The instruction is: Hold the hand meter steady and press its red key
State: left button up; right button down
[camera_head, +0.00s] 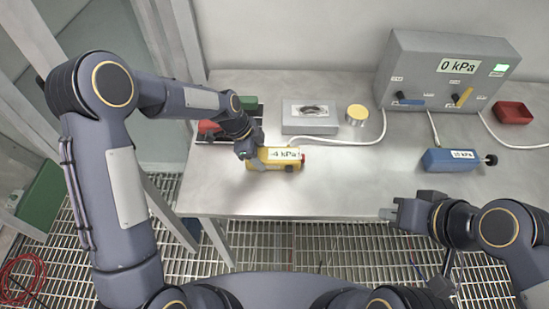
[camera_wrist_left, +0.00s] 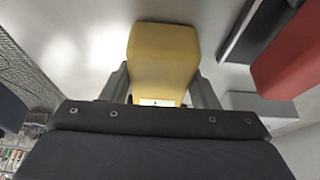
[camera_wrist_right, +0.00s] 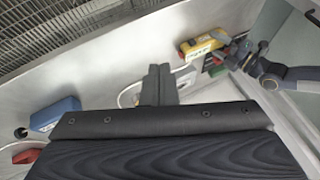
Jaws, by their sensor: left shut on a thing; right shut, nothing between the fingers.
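The yellow hand meter (camera_head: 262,164) lies on the steel table with a label reading -4 kPa and a red key (camera_head: 303,158) at its right end. My left gripper (camera_head: 257,162) is shut on the meter's body, and the left wrist view shows the yellow body (camera_wrist_left: 162,62) between its two fingers. My right gripper (camera_head: 392,212) is shut and empty at the table's front edge, well to the right of the meter. In the right wrist view its closed fingers (camera_wrist_right: 158,84) stand apart from the meter (camera_wrist_right: 200,45).
A grey gauge box (camera_head: 425,75) reading 0 kPa stands at the back right. The table's middle front is clear.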

dwell(0.4)
jog(key=w+a+f+m+g+y, duration=0.25)
jog(key=w+m+y, duration=0.25)
jog(key=w+m, duration=0.8)
jog(key=w+f+m+t+y, duration=0.15)
jog(key=w+f+m, duration=0.25)
jog(key=w+f, duration=0.45)
jog(key=m+t+h, duration=0.1)
jog(key=m, duration=0.4)
send_near(315, 165)
jog(key=w, duration=0.1)
jog(key=w+d+f, duration=0.1)
jog(key=w, duration=0.1)
jog(key=w+f, duration=0.1)
jog(key=shift+w+d+f, duration=0.15)
jog(key=shift+d, duration=0.25)
jog(key=shift+a+f, duration=0.15)
jog(key=shift+a, duration=4.25)
